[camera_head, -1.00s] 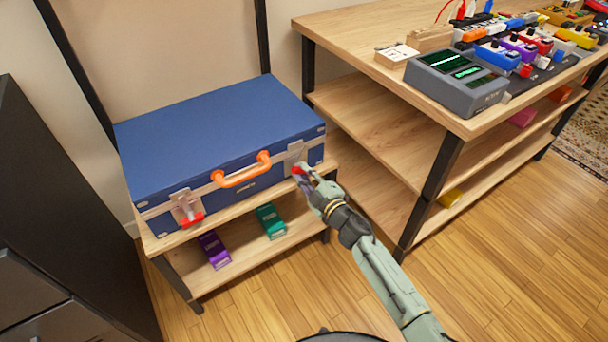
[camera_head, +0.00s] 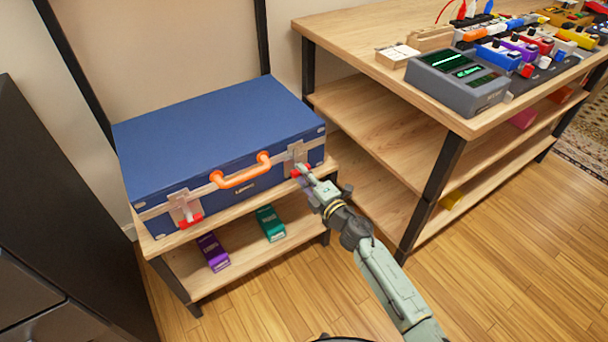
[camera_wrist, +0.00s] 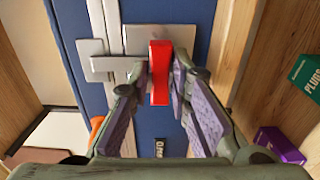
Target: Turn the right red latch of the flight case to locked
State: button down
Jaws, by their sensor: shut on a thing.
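The blue flight case (camera_head: 215,135) lies closed on a low wooden shelf, with an orange handle (camera_head: 240,174) on its front. Its right red latch (camera_head: 296,172) is at the front right, on a metal plate. In the wrist view the red latch (camera_wrist: 160,72) stands between the fingertips, its long side running up and down the picture. My gripper (camera_head: 305,175) is at that latch, and in the wrist view my gripper (camera_wrist: 162,85) is shut on it. The left red latch (camera_head: 190,219) hangs at the front left, apart from my gripper.
A purple box (camera_head: 213,252) and a green box (camera_head: 270,222) stand on the shelf below the case. A wooden bench (camera_head: 350,40) with a grey meter (camera_head: 458,82) and several pedals is to the right. A dark cabinet (camera_head: 60,220) is at the left. Floor in front is clear.

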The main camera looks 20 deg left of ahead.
dwell(0.3)
jog(key=c, duration=1.5)
grip_release()
jog(key=shift+o, duration=0.2)
jog(key=v, duration=1.2)
